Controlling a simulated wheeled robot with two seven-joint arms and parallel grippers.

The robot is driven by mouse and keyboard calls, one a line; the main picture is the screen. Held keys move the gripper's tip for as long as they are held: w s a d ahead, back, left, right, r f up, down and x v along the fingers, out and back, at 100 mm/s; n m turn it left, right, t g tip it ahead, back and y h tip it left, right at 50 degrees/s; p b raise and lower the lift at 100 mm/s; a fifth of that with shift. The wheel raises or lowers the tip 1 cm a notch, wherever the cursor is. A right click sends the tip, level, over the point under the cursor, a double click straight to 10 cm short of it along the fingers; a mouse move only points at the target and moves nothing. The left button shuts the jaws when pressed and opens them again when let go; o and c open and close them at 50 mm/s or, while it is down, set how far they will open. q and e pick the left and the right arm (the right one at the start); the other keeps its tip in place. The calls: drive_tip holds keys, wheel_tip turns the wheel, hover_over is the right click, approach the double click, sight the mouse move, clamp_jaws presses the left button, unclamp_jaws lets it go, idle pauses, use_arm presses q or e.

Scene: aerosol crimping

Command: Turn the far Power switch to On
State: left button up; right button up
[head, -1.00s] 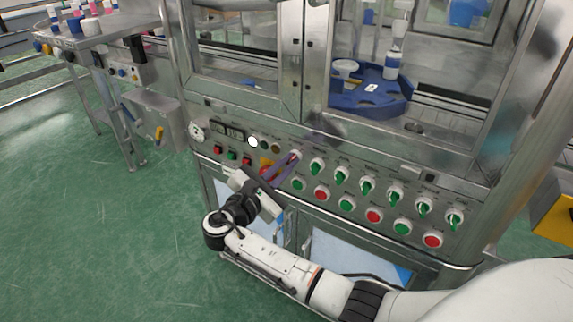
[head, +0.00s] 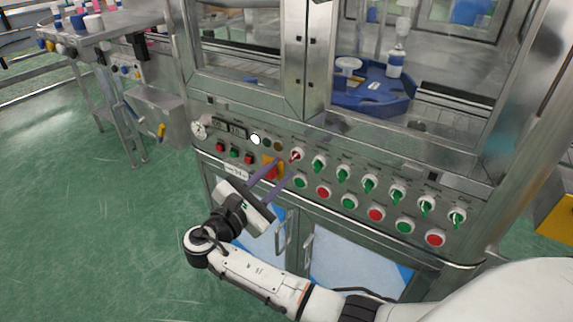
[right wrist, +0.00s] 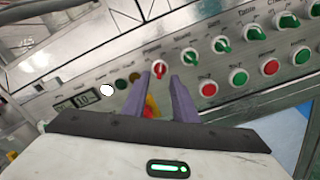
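The red-handled switch (head: 296,155) is at the left end of the upper row of rotary switches on the machine's front panel. I take it for the Power switch; its label is too small to read surely. It also shows in the right wrist view (right wrist: 159,70), its red handle close to upright and slightly slanted, between and beyond the fingertips. My right gripper (head: 282,170) is open, its two purple fingers apart and empty, just in front of and below the switch. They appear clear of it. My left gripper is not in view.
Several green-handled switches (head: 343,174) continue the row to the right. Green and red push buttons (head: 323,192) sit below them. The glass-fronted cabinet rises above the panel.

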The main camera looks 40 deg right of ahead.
drive_tip(key=v, duration=0.5)
idle(0.4)
